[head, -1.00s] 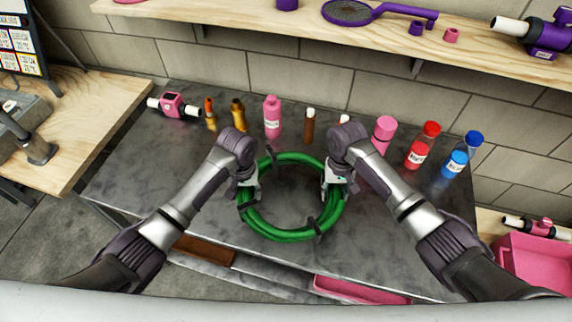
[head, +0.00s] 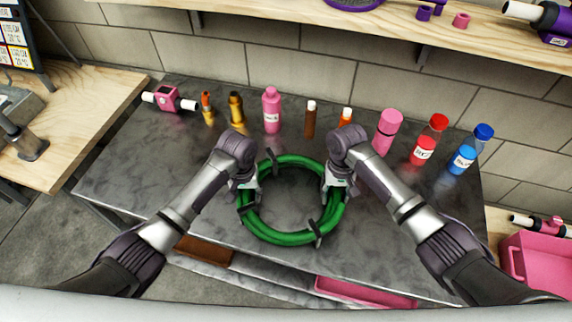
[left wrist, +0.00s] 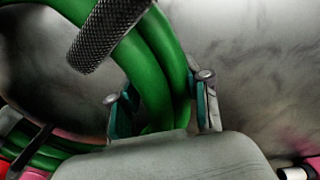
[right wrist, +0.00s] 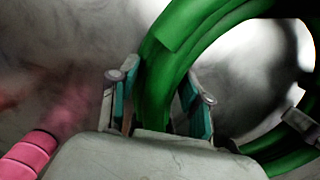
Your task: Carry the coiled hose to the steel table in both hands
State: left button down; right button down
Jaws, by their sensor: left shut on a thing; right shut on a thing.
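The green coiled hose (head: 281,238) is a ring bound with dark ties, over the grey steel table (head: 120,160) in the head view. My left gripper (head: 247,187) is shut on the ring's left side. My right gripper (head: 334,184) is shut on its right side. In the left wrist view the hose (left wrist: 150,75) runs between the left fingers (left wrist: 160,112). In the right wrist view the hose (right wrist: 165,75) runs between the right fingers (right wrist: 158,98). I cannot tell whether the ring touches the tabletop or hangs just above it.
Along the table's back stand a pink device (head: 168,99), a pink bottle (head: 271,110), a brown bottle (head: 310,119), a pink cylinder (head: 387,132), a red bottle (head: 428,140) and a blue bottle (head: 470,149). The table's left part and front strip are clear. A pink bin (head: 540,262) is at right.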

pick_arm(q)
jog(key=c, duration=0.9)
grip_release()
jog(key=shift+a+f, duration=0.1)
jog(key=shift+f, duration=0.1)
jog(key=shift+c, duration=0.2)
pick_arm(e)
jog(key=c, duration=0.9)
grip_release()
jog(key=shift+f, duration=0.25)
jog(key=shift+c, duration=0.2)
pick_arm(q)
jog(key=o, duration=0.4)
pick_arm(e)
jog(key=o, duration=0.4)
pick_arm(q)
notch_tip(320, 180, up, 12)
pick_arm(e)
jog(key=shift+r, duration=0.2)
jog(key=r, duration=0.4)
jog(key=w+r, duration=0.1)
jog(key=r, duration=0.6)
jog(key=shift+w+r, duration=0.15)
jog(key=shift+r, duration=0.2)
pick_arm(q)
jog(key=shift+r, duration=0.1)
pick_arm(e)
jog(key=shift+r, duration=0.1)
